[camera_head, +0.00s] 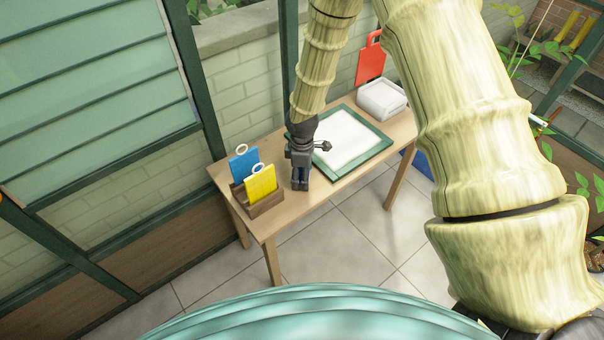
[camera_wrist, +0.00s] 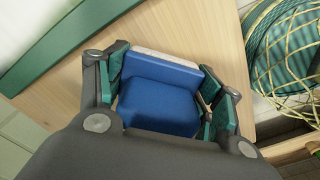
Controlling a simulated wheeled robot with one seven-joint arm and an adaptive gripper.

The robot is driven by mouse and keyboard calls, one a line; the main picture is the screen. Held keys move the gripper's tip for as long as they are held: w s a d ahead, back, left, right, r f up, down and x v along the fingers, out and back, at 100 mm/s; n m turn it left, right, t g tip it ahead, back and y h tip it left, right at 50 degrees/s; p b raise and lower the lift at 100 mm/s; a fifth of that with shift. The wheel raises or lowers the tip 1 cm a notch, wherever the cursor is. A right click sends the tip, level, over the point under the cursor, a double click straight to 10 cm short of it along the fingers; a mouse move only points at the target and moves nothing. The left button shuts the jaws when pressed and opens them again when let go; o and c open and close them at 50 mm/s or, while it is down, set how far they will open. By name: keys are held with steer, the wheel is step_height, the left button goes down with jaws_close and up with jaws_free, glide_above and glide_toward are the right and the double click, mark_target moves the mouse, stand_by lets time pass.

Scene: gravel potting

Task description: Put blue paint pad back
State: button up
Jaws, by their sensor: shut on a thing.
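My gripper (camera_head: 300,182) hangs over the wooden table, beside the green-framed white sheet. In the wrist view my gripper (camera_wrist: 168,92) is shut on the blue paint pad (camera_wrist: 158,103), a blue block with a pale, speckled layer along its far edge. The pad sits between the two green-lined fingers. In the head view the pad is hard to make out from the dark gripper. I cannot tell whether it touches the tabletop.
A wooden holder (camera_head: 266,205) at the table's left end holds a blue ringed board (camera_head: 243,165) and a yellow ringed board (camera_head: 261,184). The green frame (camera_head: 331,176) lies mid-table. A white box (camera_head: 382,100) stands right, near a red board (camera_head: 369,61).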

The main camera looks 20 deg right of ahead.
steer(key=shift+f, duration=0.15)
steer(key=o, duration=1)
step_height(320, 180, up, 12)
steer(key=shift+r+b, duration=0.15)
steer(key=shift+b, duration=0.2)
